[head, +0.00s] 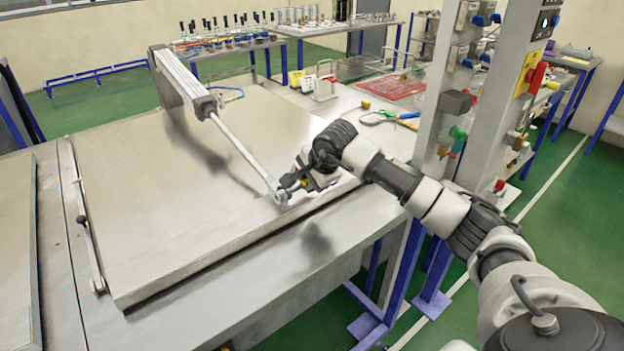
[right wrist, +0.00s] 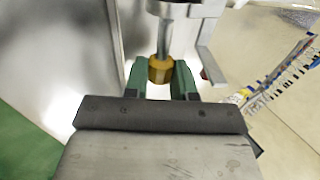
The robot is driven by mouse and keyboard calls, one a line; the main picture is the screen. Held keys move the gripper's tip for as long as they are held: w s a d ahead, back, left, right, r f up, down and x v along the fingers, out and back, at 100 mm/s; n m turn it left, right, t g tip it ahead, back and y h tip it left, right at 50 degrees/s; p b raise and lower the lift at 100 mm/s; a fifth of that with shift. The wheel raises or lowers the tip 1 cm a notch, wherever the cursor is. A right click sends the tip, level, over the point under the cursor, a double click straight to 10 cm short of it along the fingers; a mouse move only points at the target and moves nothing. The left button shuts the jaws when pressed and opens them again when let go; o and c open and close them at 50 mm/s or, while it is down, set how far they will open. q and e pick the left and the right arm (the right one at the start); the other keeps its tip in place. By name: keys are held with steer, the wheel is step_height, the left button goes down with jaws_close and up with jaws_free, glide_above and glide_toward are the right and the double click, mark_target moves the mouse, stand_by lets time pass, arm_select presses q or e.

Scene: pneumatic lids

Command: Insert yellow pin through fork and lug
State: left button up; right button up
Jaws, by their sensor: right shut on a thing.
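My right gripper (head: 293,183) is at the lower end of the cylinder rod (head: 238,147), beside the fork (head: 281,198) at the lid's front edge. In the right wrist view, its green fingers (right wrist: 160,82) are shut on the yellow pin (right wrist: 160,69). A grey shaft runs from the yellow part toward a grey metal fork-like piece (right wrist: 181,9) at the top of the picture. I cannot tell how far the shaft is inside it. The lug cannot be told apart from the fork. My left gripper is out of view.
The large metal lid (head: 150,240) lies on the bench, with the cylinder (head: 183,80) slanting over it. A handle bar (head: 90,235) is on its left. Tools and a red tray (head: 385,88) lie behind.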

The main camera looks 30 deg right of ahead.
mark_target(295, 188)
steer(key=shift+s+a, duration=0.15)
steer(key=shift+a, duration=1.8)
steer(key=o, duration=0.9)
steer(key=shift+o, duration=0.2)
steer(key=shift+d+r, duration=0.1)
steer(key=shift+s+r, duration=0.15)
steer(key=shift+r, duration=0.2)
steer(key=b+v, duration=0.2)
steer(key=v, duration=0.8)
steer(key=shift+s, duration=0.15)
steer(key=shift+f, duration=0.3)
